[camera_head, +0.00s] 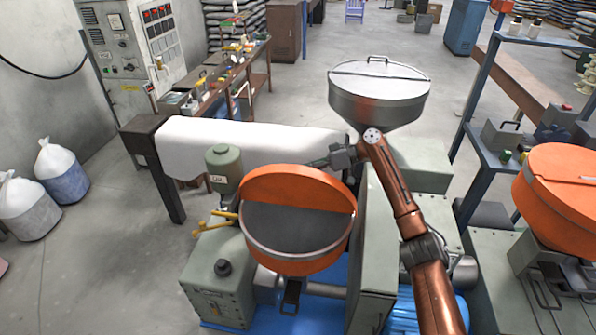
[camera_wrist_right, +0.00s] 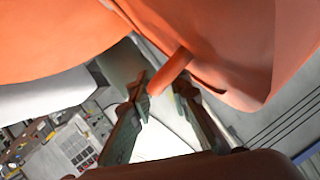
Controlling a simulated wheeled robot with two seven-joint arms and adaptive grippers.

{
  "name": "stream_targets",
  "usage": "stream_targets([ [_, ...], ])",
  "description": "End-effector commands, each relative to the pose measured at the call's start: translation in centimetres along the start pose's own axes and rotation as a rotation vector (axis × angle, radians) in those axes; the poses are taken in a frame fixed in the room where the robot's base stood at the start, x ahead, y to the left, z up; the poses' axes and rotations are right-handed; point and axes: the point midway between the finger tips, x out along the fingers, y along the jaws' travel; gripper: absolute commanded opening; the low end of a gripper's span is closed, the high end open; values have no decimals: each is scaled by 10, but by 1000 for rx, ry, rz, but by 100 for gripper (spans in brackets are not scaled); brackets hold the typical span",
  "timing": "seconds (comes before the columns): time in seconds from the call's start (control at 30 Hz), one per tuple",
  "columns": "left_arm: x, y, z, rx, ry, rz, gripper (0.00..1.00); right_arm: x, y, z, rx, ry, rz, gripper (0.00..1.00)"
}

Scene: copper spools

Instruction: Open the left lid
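The orange hopper (camera_head: 295,262) at lower middle in the head view has an orange lid panel (camera_head: 297,187) over its rear half. Its front half is open and the grey inside shows. My right gripper (camera_head: 316,163) is just behind the lid's upper right edge. In the right wrist view, the gripper (camera_wrist_right: 163,92) is open, its two fingers spread. An orange handle (camera_wrist_right: 171,72) shows at the fingertips, close to the orange surfaces; I cannot tell whether they touch. My left gripper is not in view.
A steel hopper (camera_head: 378,100) with a shut lid stands behind. Another orange hopper (camera_head: 563,195) with a shut lid is at right. A green canister (camera_head: 224,165) stands beside the left hopper. A white roll (camera_head: 250,145) lies behind it.

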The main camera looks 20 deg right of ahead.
Motion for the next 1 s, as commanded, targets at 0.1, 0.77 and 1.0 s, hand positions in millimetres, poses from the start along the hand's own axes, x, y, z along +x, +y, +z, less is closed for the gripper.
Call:
stream_targets([
  [0.1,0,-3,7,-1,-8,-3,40,-1,0,0,0,-1,0,17],
  [0.77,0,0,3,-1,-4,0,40,-109,1,0,1,1,1,17],
  [1.0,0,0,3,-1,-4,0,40,-120,1,0,0,0,0,17],
])
